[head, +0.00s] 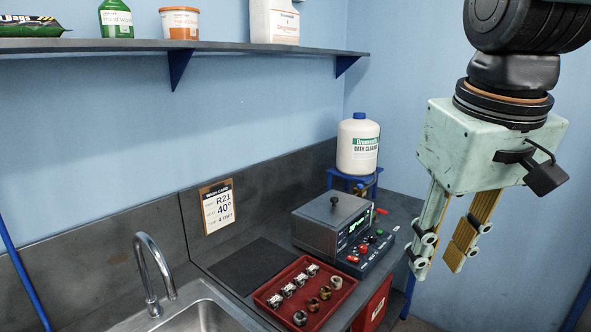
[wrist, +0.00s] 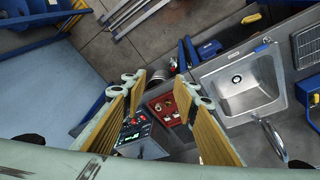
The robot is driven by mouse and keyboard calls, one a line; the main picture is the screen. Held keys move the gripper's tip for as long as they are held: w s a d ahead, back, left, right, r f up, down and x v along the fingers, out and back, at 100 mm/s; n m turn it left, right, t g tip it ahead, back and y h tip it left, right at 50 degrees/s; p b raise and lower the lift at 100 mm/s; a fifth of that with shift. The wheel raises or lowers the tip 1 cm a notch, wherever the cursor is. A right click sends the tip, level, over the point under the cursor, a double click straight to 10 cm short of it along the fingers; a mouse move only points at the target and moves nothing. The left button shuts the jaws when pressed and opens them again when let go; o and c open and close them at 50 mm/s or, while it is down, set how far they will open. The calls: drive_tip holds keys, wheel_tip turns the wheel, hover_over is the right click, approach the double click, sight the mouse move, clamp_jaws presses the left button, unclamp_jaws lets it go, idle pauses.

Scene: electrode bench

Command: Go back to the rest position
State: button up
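My gripper (head: 436,258) hangs at the right of the head view, pointing down, to the right of the bench and higher than its top. Its two fingers stand apart with nothing between them. In the wrist view my gripper (wrist: 162,98) also shows open, with the bench far below. I see no marker for a rest position.
A red tray (head: 262,298) with several small metal parts lies on the bench beside a grey control box (head: 318,228). A white bottle (head: 357,150) stands on a blue stand behind. A sink (head: 205,318) is at the front left. A shelf (head: 225,46) runs along the wall.

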drive_tip(key=s+f+m+b, duration=0.1)
drive_tip(key=s+f, duration=0.2)
drive_tip(key=s, duration=0.3)
drive_tip(key=s+f+t+b, duration=0.1)
drive_tip(key=s+f, duration=0.2)
drive_tip(key=s, duration=0.4)
drive_tip(key=shift+s+a+f+m, duration=0.15)
drive_tip(key=shift+a+f+m, duration=0.05)
drive_tip(key=shift+f+m, duration=0.2)
drive_tip(key=shift+o, duration=0.8)
drive_tip(key=shift+r, duration=0.1)
idle(0.6)
